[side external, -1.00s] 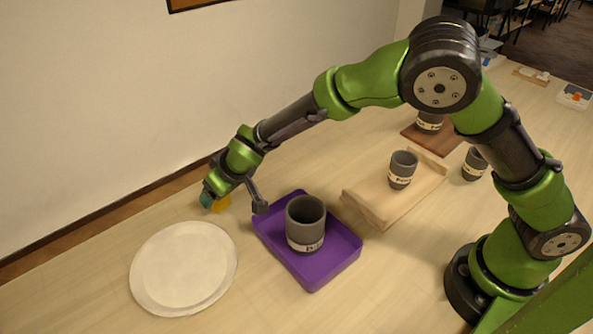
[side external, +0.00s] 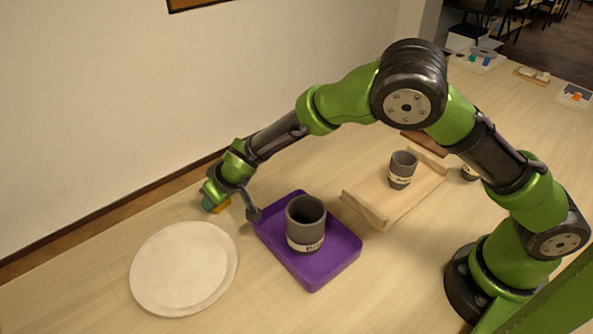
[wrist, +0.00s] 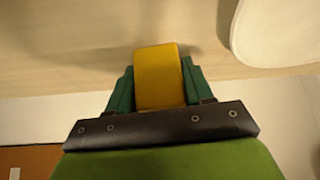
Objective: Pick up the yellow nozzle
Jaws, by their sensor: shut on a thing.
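The yellow nozzle (wrist: 159,78) shows in the wrist view as a yellow block between the two teal fingers of my gripper (wrist: 160,88). The fingers press on it from both sides. In the side view my gripper (side external: 214,205) is low over the table, left of the purple tray and just behind the white round plate. Only a small part of the yellow nozzle (side external: 223,206) shows there, beside the fingers. I cannot tell whether its underside touches the table.
A purple tray (side external: 275,249) holding a grey labelled cup (side external: 306,225) is right of my gripper. A white round plate (side external: 184,268) lies in front. A wooden board (side external: 373,206) with a smaller cup (side external: 402,170) stands farther right. The wall is behind.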

